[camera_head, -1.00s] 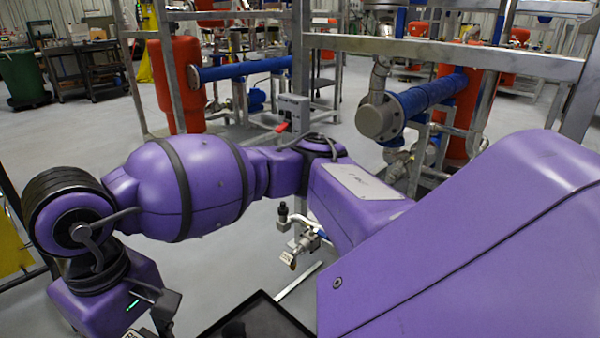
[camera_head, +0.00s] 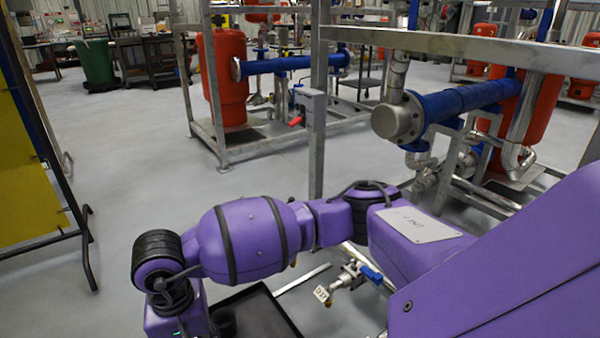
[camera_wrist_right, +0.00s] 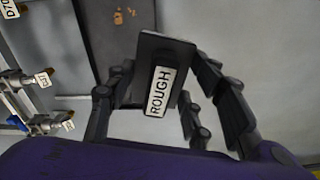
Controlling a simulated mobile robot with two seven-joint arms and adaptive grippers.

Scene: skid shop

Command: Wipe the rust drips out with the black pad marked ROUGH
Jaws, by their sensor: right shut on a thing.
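My right gripper (camera_wrist_right: 165,105) is shut on the black pad (camera_wrist_right: 148,48), whose white label reads ROUGH. Behind the pad in the right wrist view is a dark tray (camera_wrist_right: 95,40), partly hidden by pad and fingers. Small orange-brown rust drips (camera_wrist_right: 118,17) show on its surface near the top edge of the picture, apart from the pad. The tray also shows at the bottom of the head view (camera_head: 268,312), cut off by the edge. My right arm crosses the head view and its gripper is below the frame. My left gripper is not in view.
A tagged brass valve with a blue handle (camera_head: 370,272) stands close beside my right arm. Several tagged fittings (camera_wrist_right: 43,78) lie left of the tray in the wrist view. A steel frame post (camera_head: 318,130) rises behind the arm. A yellow panel stands at left (camera_head: 22,160). Grey floor between is clear.

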